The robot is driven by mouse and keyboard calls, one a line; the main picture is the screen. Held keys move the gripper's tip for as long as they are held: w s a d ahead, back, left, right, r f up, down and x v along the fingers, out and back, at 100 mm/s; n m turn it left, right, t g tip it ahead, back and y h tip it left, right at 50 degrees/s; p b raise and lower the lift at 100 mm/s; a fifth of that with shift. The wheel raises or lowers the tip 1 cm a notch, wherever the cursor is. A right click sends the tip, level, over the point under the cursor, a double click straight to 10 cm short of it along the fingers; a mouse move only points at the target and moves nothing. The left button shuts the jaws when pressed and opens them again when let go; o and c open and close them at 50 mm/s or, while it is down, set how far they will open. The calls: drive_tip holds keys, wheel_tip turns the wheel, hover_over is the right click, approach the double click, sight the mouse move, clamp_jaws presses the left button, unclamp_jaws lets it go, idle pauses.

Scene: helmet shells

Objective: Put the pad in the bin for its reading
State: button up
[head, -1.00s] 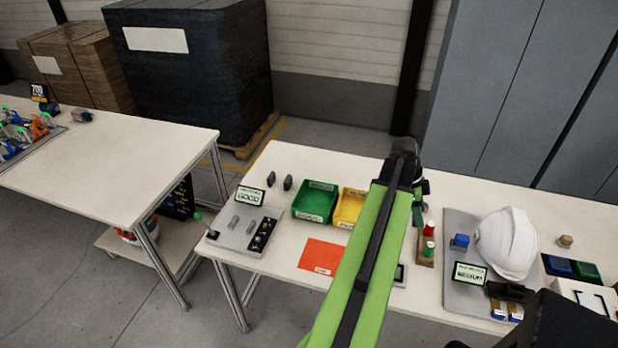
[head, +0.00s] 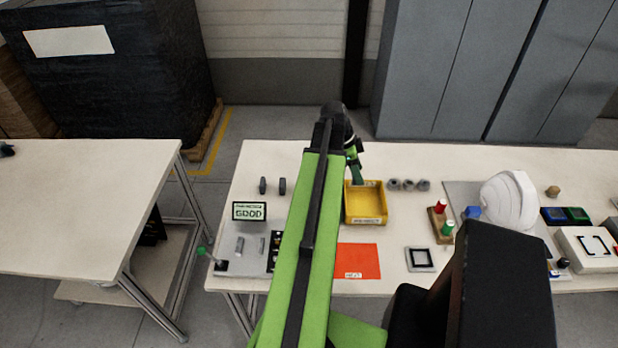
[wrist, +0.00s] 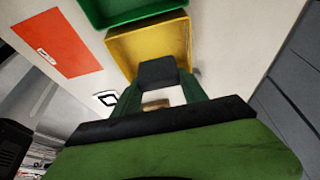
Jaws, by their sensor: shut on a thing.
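My gripper (wrist: 158,95) is shut on a dark grey pad (wrist: 158,73), which shows between its green fingers in the wrist view. In the head view my gripper (head: 357,168) is by the back edge of the yellow bin (head: 366,217). In the wrist view the pad overlaps the near side of the yellow bin (wrist: 120,48); its height above the bin is unclear. The green bin (wrist: 95,14) is beside the yellow one there, but my arm hides it in the head view. A display (head: 249,211) on the left reads GOOD.
Two dark pieces (head: 272,186) stand behind the display. A red-orange sheet (head: 358,262) lies before the yellow bin. To the right are several grey round parts (head: 408,185), a stand with red and green cylinders (head: 440,222) and a white helmet (head: 510,202).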

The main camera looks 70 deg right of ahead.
drive_tip(key=shift+w+a+f, duration=0.1)
drive_tip(key=shift+w+f, duration=0.05)
drive_tip(key=shift+w, duration=0.25)
drive_tip(key=w+a+f+b, duration=0.4)
drive_tip(key=w+a, duration=0.1)
drive_tip(key=w, duration=0.5)
wheel_tip(320, 180, down, 7)
drive_tip(key=b, duration=0.7)
drive_tip(key=shift+r, duration=0.1)
drive_tip(key=shift+f+b, duration=0.5)
drive_tip(key=shift+b, duration=0.05)
drive_tip(key=o, duration=1.5)
drive_tip(key=p+v, duration=1.6)
drive_tip(key=v, duration=0.1)
drive_tip(key=shift+r, duration=0.25)
